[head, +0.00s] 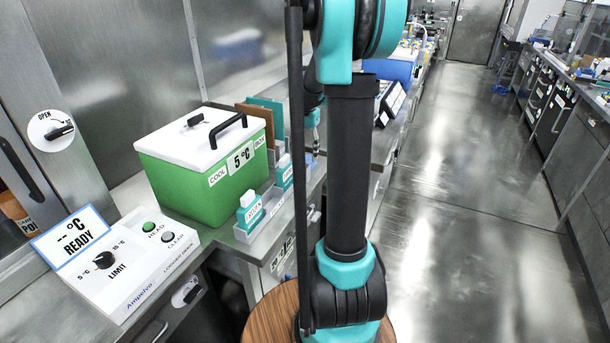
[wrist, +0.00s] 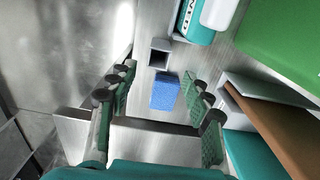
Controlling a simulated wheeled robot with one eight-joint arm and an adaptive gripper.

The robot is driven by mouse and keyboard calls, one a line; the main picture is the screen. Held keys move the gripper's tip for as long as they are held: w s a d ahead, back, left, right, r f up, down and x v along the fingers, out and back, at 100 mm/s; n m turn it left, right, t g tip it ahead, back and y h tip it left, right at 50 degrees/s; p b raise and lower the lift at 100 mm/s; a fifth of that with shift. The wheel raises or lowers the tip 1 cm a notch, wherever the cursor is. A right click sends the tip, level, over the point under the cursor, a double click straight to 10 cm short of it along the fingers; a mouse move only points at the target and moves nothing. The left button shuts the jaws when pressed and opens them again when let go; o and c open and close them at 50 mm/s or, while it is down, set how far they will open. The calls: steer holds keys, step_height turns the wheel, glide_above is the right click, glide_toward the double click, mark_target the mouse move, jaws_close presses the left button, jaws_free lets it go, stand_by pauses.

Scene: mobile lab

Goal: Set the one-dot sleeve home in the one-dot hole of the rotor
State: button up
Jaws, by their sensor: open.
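I cannot make out a one-dot sleeve or a rotor in either view. In the wrist view my gripper (wrist: 162,97) is open and empty, its green-padded fingers spread wide above the steel counter. A blue block (wrist: 165,91) lies on the counter between the fingers as seen from the wrist, with no visible contact. Just above it in the picture is a small grey square holder (wrist: 160,52) with a dark opening. No dots show on either. In the head view my arm hides most of the gripper.
A green cool box (head: 205,185) with a white lid stands on the counter (head: 222,243). In front is a rack (head: 243,236) with teal-and-white labelled items (head: 250,210). A logger dock (head: 122,276) sits at left. Brown and teal panels (wrist: 272,125) stand close right of the fingers.

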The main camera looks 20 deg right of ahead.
mark_target(305, 164)
steer(key=shift+s+a+f, duration=0.1)
steer(key=shift+s+f, duration=0.1)
steer(key=shift+f, duration=0.95)
steer(key=shift+s+a+f, duration=0.1)
steer(key=shift+s+f, duration=0.1)
steer(key=shift+f, duration=0.95)
steer(key=c, duration=1)
steer(key=shift+r, duration=0.1)
